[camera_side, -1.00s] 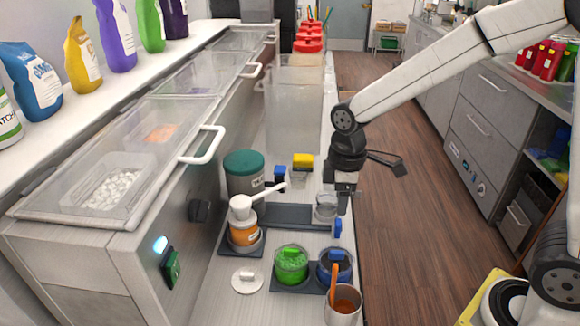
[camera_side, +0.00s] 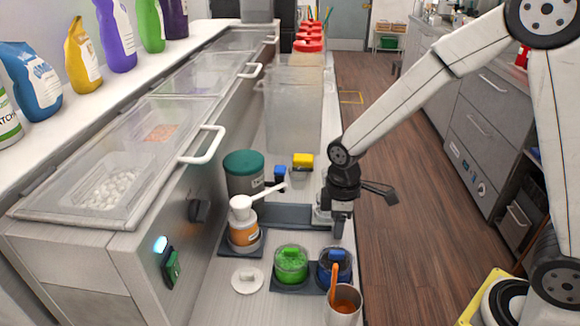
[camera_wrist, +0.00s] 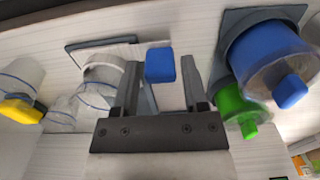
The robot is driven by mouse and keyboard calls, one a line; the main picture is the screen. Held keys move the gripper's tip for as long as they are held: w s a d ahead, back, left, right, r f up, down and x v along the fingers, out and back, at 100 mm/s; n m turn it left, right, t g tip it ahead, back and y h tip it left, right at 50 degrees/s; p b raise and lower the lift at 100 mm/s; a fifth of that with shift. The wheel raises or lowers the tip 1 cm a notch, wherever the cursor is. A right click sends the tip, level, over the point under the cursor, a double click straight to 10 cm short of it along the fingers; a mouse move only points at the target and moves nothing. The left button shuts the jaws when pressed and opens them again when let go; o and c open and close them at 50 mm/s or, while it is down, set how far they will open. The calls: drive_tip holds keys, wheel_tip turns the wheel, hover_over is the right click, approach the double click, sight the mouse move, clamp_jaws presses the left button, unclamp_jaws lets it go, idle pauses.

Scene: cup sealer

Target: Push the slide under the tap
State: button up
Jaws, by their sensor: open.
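The slide's blue block (camera_wrist: 160,65) shows in the wrist view between the two fingers of my gripper (camera_wrist: 159,80). The fingers stand apart on either side of it, and I cannot tell whether they touch it. In the side view my gripper (camera_side: 338,226) is low at the right edge of the counter and hides the block. The slide's dark track (camera_side: 285,215) runs left from there. A clear cup (camera_wrist: 103,70) shows left of the fingers in the wrist view. A yellow tap (camera_side: 302,160) and a blue tap (camera_side: 279,173) are behind the track.
A green jar (camera_side: 291,266) and a blue jar (camera_side: 335,268) stand in front of my gripper. A cup with an orange stick (camera_side: 343,304) is nearer still. A white-topped pump bottle (camera_side: 243,229) stands left, its spout reaching over the track. A green-lidded tub (camera_side: 244,164) is behind it.

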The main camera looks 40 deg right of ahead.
drive_tip(key=shift+f, duration=0.5)
clamp_jaws()
idle(1.2)
